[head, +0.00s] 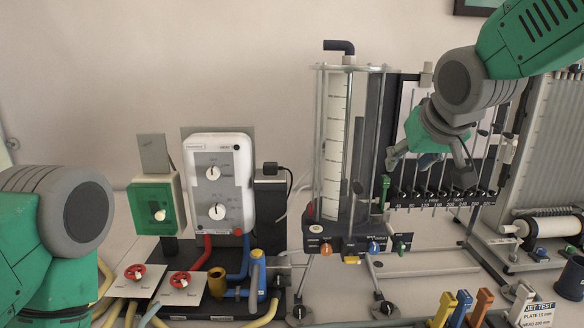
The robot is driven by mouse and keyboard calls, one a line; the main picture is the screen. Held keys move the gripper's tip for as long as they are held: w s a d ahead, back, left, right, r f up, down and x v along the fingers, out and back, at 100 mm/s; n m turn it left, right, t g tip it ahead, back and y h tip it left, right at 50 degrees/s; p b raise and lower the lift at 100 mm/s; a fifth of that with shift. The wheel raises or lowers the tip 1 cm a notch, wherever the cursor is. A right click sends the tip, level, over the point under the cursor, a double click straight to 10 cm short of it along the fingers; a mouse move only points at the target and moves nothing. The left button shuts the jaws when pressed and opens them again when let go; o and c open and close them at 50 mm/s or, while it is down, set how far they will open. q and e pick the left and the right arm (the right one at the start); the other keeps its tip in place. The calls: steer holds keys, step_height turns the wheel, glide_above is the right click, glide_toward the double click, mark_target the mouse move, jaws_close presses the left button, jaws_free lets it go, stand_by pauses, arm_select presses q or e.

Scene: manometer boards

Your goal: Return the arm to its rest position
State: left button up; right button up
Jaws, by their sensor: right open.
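My right arm (527,42) comes in from the top right, green with a grey joint. Its gripper (430,168) points down with its fingers spread, open and holding nothing that I can see. It hangs in front of the manometer board (410,100) and hides part of its tubes and scale; I cannot tell whether it touches the board. My left arm (50,235) fills the lower left edge, and its gripper is out of the picture.
A clear cylinder (336,150) stands on a dark base with coloured valves left of the right gripper. Further left are a white dial box (218,180), a green switch box (157,212) and red handwheels. Coloured handles (462,306) stand at the front right. The upper left is free.

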steer(key=s+d+f+g+b, duration=0.1)
steer(key=s+f+b, duration=0.1)
steer(key=f, duration=1)
steer(key=s+d+f+g+b, duration=0.1)
steer(key=s+f+b, duration=0.2)
steer(key=f, duration=1)
steer(key=s+d+f+g+b, duration=0.1)
steer(key=s+f, duration=0.3)
steer(key=f, duration=0.8)
steer(key=shift+s+d+f+g+b, duration=0.15)
steer(key=shift+s+f+g+b, duration=0.2)
steer(key=shift+b, duration=0.4)
arm_select(q)
step_height(320, 180, down, 15)
steer(key=b, duration=0.7)
steer(key=shift+d+b, duration=0.25)
steer(key=shift+b, duration=0.1)
arm_select(e)
steer(key=s+d+f+g, duration=0.2)
steer(key=s+f, duration=1)
steer(key=s, duration=0.1)
steer(key=s+d+f+g, duration=0.2)
steer(key=s+d+f, duration=0.1)
steer(key=s+f, duration=1)
steer(key=shift+s+f, duration=0.15)
steer(key=shift+s, duration=0.65)
arm_select(q)
steer(key=shift+d, duration=0.25)
arm_select(e)
steer(key=shift+d, duration=0.25)
